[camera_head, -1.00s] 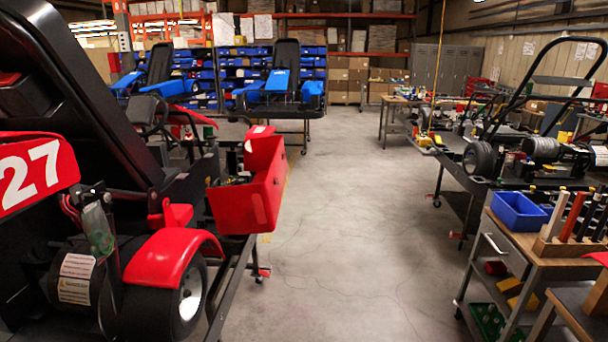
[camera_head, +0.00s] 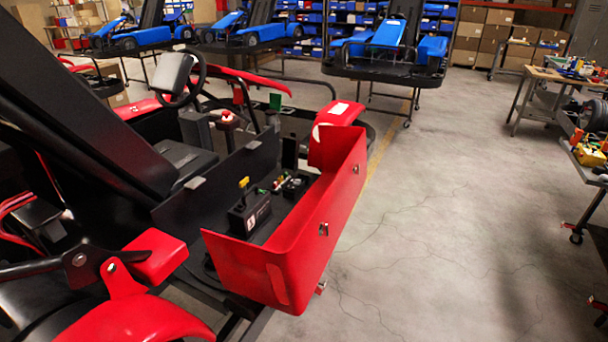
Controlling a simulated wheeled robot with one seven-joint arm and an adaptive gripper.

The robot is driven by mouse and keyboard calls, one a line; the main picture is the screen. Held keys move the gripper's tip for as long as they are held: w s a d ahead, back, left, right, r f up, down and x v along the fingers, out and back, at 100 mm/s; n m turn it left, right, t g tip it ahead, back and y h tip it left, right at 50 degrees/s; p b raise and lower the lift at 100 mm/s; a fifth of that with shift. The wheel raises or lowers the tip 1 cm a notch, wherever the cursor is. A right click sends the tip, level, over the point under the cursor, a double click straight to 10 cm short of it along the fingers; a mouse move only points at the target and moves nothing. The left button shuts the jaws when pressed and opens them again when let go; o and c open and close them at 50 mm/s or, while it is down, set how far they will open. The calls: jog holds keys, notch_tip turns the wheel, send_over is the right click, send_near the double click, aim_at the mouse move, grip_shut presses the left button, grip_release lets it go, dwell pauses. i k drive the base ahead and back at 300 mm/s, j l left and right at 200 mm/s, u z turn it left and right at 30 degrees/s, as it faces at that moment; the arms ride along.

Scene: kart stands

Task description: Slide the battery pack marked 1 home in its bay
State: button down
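A dark battery pack (camera_head: 250,212) with a small white label stands inside the red side pod (camera_head: 305,240) of the kart at the left. The label's mark is too small to read surely. My gripper is not in view.
The kart's black seat back (camera_head: 90,120), steering wheel (camera_head: 184,80) and red fender (camera_head: 130,318) fill the left. Blue karts on stands (camera_head: 385,55) stand at the back. A workbench (camera_head: 560,80) is at the right. The concrete floor (camera_head: 440,230) right of the pod is clear.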

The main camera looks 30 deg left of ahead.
aim_at(245, 218)
jog(key=i+u, duration=0.15)
jog(key=i, duration=0.4)
jog(key=i+l+u, duration=0.15)
jog(key=i, duration=0.4)
jog(key=i+l+u, duration=0.15)
jog(key=i, duration=0.4)
